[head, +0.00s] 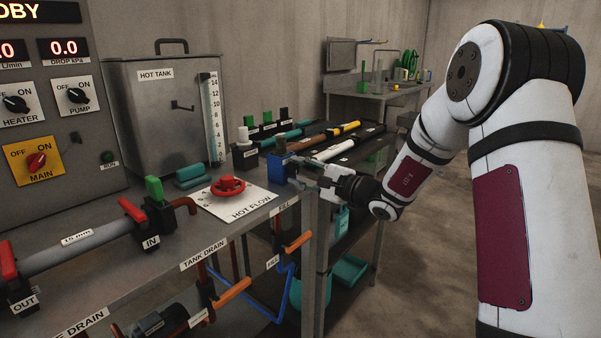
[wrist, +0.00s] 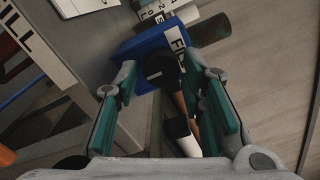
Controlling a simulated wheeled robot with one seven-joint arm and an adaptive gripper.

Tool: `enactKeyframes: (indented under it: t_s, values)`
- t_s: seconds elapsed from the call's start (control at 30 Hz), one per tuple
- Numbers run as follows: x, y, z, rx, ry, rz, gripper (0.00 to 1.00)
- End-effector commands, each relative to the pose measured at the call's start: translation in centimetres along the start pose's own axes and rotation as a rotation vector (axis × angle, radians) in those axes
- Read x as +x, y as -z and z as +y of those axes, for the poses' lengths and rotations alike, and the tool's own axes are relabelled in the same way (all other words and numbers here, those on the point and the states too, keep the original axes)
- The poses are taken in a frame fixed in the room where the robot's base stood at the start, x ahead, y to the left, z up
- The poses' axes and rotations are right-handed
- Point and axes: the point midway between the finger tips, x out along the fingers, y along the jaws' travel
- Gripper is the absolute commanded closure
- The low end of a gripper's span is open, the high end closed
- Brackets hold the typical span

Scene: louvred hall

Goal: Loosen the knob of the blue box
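The blue box (head: 279,168) stands at the right end of the bench top, and a brown and dark upright piece shows above it. In the wrist view the blue box (wrist: 142,44) carries a white label, partly cut off, beginning "FI". Its round black knob (wrist: 160,69) faces my gripper. My gripper (head: 300,174) reaches the box from the right. In the wrist view my gripper (wrist: 168,78) is open, with its green-padded fingers on either side of the knob. The knob looks clear of both pads. I cannot tell how far away the fingertips are in depth.
The red HOT FLOW wheel (head: 228,187) lies left of the box, with the hot tank (head: 163,108) behind. Several labelled blocks and coloured tubes lie on the rack beyond the box. Pipes and blue tubing run below the bench edge. Open floor lies to the right.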

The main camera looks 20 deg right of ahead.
Motion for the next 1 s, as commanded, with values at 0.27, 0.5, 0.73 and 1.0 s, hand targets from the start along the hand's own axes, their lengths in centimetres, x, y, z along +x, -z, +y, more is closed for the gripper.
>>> enactKeyframes:
  t_s: [0.27,0.5,0.73,1.0]
  values:
    - [-0.5,-0.1,-0.1,-0.001,0.002,-0.001,0.64]
    - [-4.4,0.0,-0.1,-0.001,0.002,0.002,0.64]
    - [-8.9,0.0,-0.1,0.0,0.001,0.002,0.64]
    - [-11.8,0.0,0.0,0.0,0.001,0.0,0.64]
